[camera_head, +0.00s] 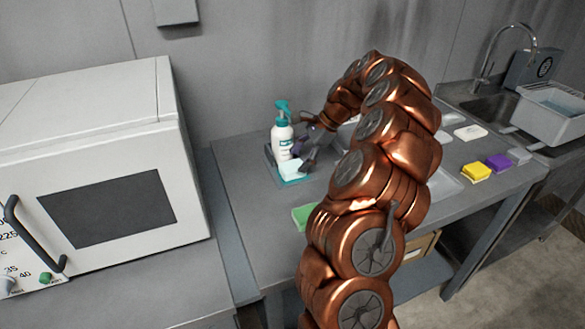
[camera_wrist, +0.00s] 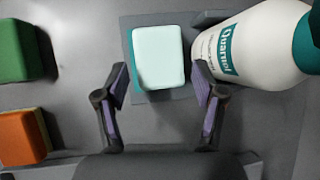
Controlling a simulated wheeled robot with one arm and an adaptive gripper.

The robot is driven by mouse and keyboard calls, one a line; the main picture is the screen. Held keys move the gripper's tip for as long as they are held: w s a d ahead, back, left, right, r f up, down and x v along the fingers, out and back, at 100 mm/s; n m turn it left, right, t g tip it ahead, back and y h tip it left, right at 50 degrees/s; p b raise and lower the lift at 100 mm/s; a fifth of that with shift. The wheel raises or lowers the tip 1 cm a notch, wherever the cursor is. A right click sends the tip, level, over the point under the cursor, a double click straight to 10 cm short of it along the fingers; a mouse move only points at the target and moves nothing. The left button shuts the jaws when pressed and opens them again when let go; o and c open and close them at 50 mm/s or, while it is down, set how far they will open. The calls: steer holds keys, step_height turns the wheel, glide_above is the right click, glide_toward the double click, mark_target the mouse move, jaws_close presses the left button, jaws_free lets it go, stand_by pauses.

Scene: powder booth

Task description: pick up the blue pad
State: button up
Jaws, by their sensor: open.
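The blue pad (camera_wrist: 159,57) is a small block with a pale aqua top and a teal side. It lies flat on a grey tray (camera_wrist: 127,24). In the head view the pad (camera_head: 291,170) sits at the front of the tray, before the spray bottle. My gripper (camera_wrist: 159,82) is open, with one finger at each side of the pad's near end in the wrist view. Nothing is held, and I cannot tell whether either finger touches the pad. In the head view my gripper (camera_head: 303,156) is just behind and right of the pad, partly hidden by my arm.
A white spray bottle (camera_head: 282,138) stands close beside the pad; in the wrist view it (camera_wrist: 250,48) nearly meets the right finger. Green (camera_wrist: 18,50) and orange (camera_wrist: 21,137) blocks lie left. Yellow (camera_head: 476,172) and purple (camera_head: 499,163) blocks lie at the table's right.

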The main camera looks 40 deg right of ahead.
mark_target(294, 165)
steer(key=shift+p+x, duration=0.3)
steer(key=shift+x, duration=1.25)
steer(key=shift+c, duration=0.3)
steer(key=c, duration=0.8)
steer(key=shift+o, duration=0.2)
steer(key=shift+s, duration=0.1)
